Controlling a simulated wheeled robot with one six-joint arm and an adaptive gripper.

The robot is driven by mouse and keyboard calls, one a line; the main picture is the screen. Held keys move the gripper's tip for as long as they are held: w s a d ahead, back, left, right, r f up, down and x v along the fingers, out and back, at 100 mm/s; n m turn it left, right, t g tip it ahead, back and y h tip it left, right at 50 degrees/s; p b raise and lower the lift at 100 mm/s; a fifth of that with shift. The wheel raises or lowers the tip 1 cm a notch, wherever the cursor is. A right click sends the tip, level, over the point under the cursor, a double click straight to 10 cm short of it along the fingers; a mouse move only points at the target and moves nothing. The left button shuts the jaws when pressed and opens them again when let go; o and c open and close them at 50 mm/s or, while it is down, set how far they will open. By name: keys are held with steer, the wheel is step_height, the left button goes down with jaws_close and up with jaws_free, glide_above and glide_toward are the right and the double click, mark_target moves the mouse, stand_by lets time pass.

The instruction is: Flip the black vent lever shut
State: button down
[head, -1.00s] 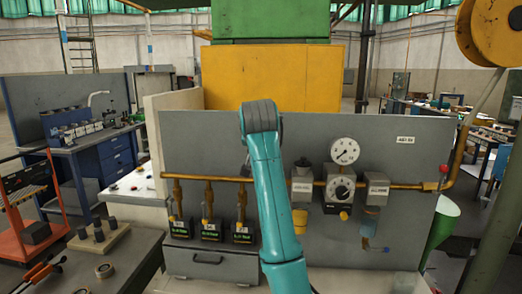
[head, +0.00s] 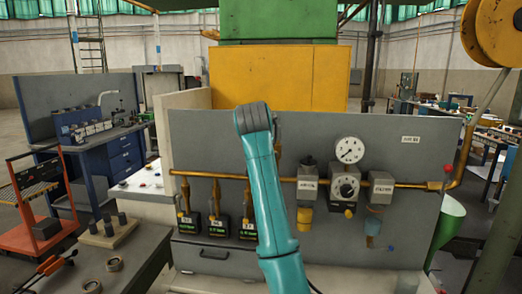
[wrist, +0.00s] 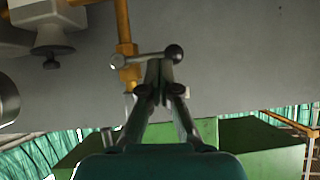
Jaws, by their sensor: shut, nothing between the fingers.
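In the wrist view, the vent lever is a short metal bar with a black ball (wrist: 173,53) at its right end. It lies nearly level across an orange-yellow vertical pipe (wrist: 125,35), with a pale round end on the left. My gripper (wrist: 158,68) is shut and empty, its fingertips just below the black ball and overlapping the bar in the picture. I cannot tell whether they touch. In the head view my teal arm hides the gripper and most of the lever area at the upper pipe.
A dark bench (head: 140,245) with small parts is at lower left.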

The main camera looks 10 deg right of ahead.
steer(key=w+r+v, duration=0.1)
steer(key=r+v, duration=0.1)
steer(key=v, duration=1.1)
steer(key=shift+w, duration=0.35)
